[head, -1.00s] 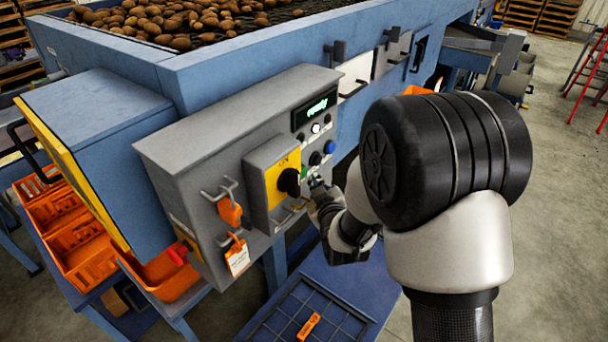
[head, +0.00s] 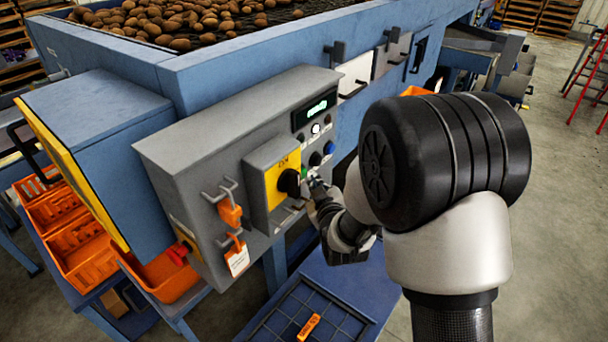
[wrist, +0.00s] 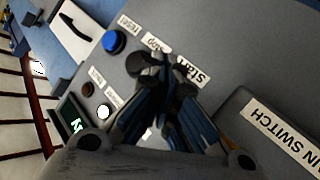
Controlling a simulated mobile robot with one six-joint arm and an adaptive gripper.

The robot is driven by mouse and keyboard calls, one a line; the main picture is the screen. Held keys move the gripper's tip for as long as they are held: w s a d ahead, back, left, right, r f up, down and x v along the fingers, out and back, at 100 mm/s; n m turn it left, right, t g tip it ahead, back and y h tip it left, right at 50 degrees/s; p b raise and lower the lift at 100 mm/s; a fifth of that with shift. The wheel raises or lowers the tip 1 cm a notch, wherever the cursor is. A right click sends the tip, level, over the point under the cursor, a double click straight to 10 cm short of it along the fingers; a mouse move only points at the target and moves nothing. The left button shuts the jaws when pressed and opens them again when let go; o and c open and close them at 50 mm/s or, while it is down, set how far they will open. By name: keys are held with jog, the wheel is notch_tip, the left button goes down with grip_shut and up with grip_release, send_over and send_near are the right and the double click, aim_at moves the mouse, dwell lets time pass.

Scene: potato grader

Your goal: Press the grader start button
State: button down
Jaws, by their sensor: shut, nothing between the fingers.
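The grey control box (head: 215,140) of the grader carries the buttons. A small green patch, the start button (head: 304,173), shows at the panel right of the black main-switch knob. My gripper (head: 312,180) is shut and empty, with its tips at this green button in the head view. In the wrist view the fingertips (wrist: 165,72) lie over the panel beside the "Start" label (wrist: 190,69) and hide the start button there. I cannot tell whether they touch it.
A blue button (wrist: 114,41), a white button (wrist: 103,112) and the display (wrist: 74,127) are close by. The yellow main-switch plate (head: 276,182) is left of my gripper. Orange tags (head: 230,213) hang on the box. A blue table (head: 355,283) stands below.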

jog(key=shift+w, duration=0.1)
dwell(0.4)
jog(key=shift+w+a+b, duration=0.15)
jog(key=shift+a+b, duration=0.2)
jog(key=shift+w+a, duration=0.25)
jog(key=shift+a, duration=0.1)
dwell(0.6)
jog(key=shift+w+a+r+b, duration=0.15)
jog(key=shift+a+r+b, duration=0.1)
jog(key=shift+r+b, duration=0.1)
dwell(0.7)
jog(key=shift+d, duration=0.1)
jog(key=shift+s+d+f+b, duration=0.2)
jog(key=shift+s+d+b, duration=0.15)
jog(key=shift+s+d, duration=0.15)
jog(key=shift+d, duration=0.1)
